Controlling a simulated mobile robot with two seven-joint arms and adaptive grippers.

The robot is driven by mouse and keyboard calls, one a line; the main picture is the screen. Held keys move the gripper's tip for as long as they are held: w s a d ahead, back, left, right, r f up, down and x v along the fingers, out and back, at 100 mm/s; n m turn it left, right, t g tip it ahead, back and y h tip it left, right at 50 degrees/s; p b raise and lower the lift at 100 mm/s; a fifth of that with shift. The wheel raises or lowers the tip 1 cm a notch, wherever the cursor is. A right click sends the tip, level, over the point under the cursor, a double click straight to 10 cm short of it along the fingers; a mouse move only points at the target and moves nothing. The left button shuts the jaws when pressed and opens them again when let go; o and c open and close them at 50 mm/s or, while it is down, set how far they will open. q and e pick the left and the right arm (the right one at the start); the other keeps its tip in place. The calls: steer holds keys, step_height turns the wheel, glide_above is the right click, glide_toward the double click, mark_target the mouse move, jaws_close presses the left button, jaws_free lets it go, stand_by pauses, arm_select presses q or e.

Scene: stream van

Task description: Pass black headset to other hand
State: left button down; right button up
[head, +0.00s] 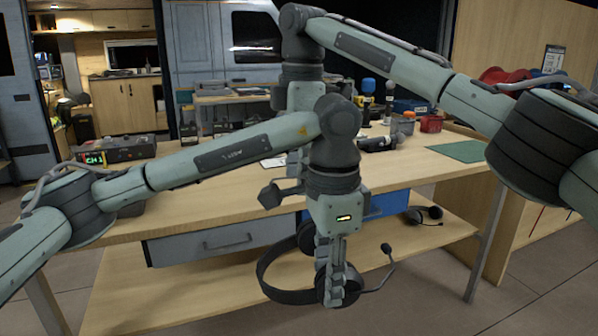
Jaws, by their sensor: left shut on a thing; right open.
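The black headset (273,278) hangs in front of the workbench, its band curving to the left and its microphone boom reaching out to the right. My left gripper (338,290) points down and is shut on the headset at an earcup. My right gripper (284,191) is above and behind it, just over the bench's front edge. It is open, with one dark finger spread to the left. My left wrist hides the rest of it, and it looks apart from the headset.
A second dark headset (425,215) lies on the lower shelf at right. The wooden workbench (215,195) has a grey drawer (225,241) and a blue drawer (385,205). A black device (115,149), tools and a green mat (460,151) stand on top. The bench's front left is bare.

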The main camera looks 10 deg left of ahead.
mark_target(299, 230)
steer(key=f, duration=1.2)
steer(key=shift+s+d, duration=0.15)
steer(key=shift+s, duration=0.2)
steer(key=shift+c, duration=0.3)
steer(key=c, duration=1.2)
arm_select(q)
steer(key=c, duration=1)
jaws_free()
steer(key=shift+c, duration=0.2)
arm_select(e)
jaws_close()
